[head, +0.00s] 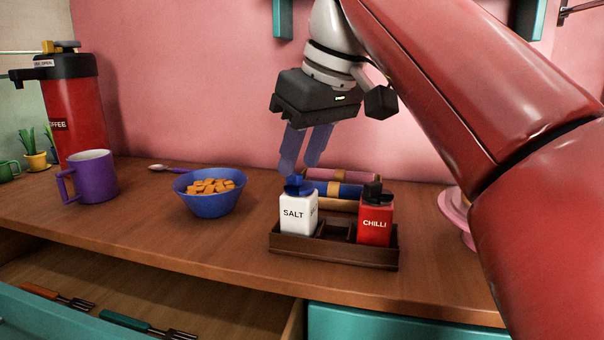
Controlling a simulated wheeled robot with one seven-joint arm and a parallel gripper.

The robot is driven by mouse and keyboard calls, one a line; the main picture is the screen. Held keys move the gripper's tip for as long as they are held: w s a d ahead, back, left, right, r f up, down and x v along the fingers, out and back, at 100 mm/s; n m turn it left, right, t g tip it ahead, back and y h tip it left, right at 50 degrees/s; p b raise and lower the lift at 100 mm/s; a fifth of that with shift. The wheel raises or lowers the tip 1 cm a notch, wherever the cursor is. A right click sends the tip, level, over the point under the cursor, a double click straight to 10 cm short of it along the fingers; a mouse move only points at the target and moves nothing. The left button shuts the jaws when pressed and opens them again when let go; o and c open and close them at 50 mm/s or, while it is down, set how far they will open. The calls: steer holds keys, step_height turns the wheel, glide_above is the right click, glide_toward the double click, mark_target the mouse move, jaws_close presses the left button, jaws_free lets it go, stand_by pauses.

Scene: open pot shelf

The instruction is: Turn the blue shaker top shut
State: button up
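The white salt shaker (298,214) stands upright in the left part of a dark wooden caddy (334,257). Its blue top (300,188) has a small part sticking up at the left; I cannot tell clearly how far it is turned. My gripper (299,168) points down just above the blue top. Its two blue fingers are apart with pink wall showing between them, and nothing is held. The fingertips look close to the top, but I cannot tell whether they touch it.
A red chilli shaker (374,222) with a black top stands right of the salt. Rolled items (338,189) lie behind. A blue bowl (208,204) and a purple mug (94,178) are left. An open drawer (115,289) is below.

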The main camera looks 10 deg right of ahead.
steer(key=shift+x, duration=0.9)
jaws_close()
steer(key=shift+r+m+t+h, duration=0.1)
steer(key=shift+m+t+h, duration=0.3)
steer(key=shift+m, duration=1)
steer(key=shift+m+h+p, duration=0.4)
steer(key=shift+m+p, duration=0.05)
steer(key=shift+m, duration=0.45)
jaws_free()
